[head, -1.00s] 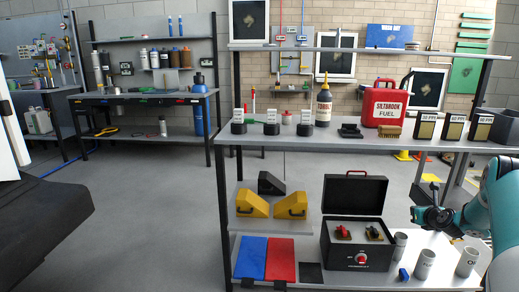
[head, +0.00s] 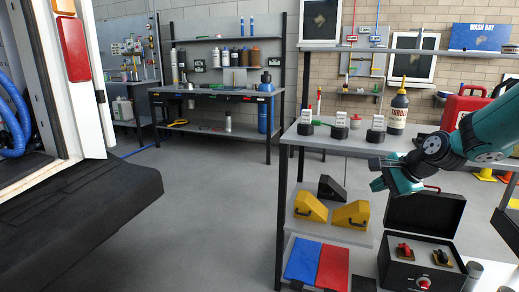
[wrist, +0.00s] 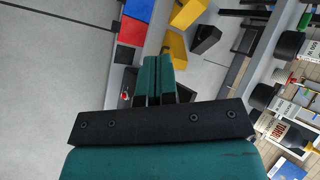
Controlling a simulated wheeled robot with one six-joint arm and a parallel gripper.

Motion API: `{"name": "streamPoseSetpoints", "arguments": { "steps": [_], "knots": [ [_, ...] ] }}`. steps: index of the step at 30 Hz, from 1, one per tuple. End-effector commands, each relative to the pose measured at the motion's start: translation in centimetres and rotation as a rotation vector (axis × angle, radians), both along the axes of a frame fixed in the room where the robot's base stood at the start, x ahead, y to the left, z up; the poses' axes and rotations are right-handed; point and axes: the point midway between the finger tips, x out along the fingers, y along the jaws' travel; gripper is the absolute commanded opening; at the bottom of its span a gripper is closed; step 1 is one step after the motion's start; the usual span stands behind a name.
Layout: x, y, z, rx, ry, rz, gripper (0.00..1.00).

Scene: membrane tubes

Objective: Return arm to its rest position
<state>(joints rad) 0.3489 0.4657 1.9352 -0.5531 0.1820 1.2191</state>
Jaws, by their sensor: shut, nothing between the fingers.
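My gripper (head: 382,176) is teal and black and hangs in the air in front of the workbench, left of the open black box (head: 425,225). In the wrist view its two teal fingers (wrist: 153,78) lie together with nothing between them. Behind the fingers, the wrist view shows the lower shelf with the blue and red panels and yellow wedges. My arm (head: 490,130) comes in from the right and hides part of the bench top and the red fuel can (head: 462,107).
The bench top (head: 335,138) carries several black-based holders and a dark bottle (head: 398,112). Yellow wedges (head: 310,206) and a black wedge (head: 331,188) sit below. A dark vehicle step (head: 85,215) stands at left. The grey floor (head: 210,215) between is clear.

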Motion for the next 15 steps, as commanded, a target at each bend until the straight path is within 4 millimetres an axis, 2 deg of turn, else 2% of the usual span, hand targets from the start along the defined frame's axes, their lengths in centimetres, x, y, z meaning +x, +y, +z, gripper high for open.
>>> {"name": "streamPoseSetpoints", "arguments": {
  "steps": [1, 3, 5, 6, 9, 12, 15],
  "knots": [
    [-2.2, 3.6, 1.5, -0.068, -0.009, 0.146, 0.00],
    [-5.7, 7.8, 2.8, -0.164, -0.022, 0.363, 0.00],
    [-9.2, 11.0, 3.8, -0.244, -0.039, 0.555, 0.00],
    [-11.6, 12.8, 4.2, -0.293, -0.052, 0.680, 0.00],
    [-17.5, 16.0, 5.0, -0.395, -0.092, 0.969, 0.00],
    [-22.8, 17.9, 5.3, -0.471, -0.134, 1.220, 0.00],
    [-27.5, 18.9, 5.3, -0.530, -0.179, 1.442, 0.00]
  ]
}}
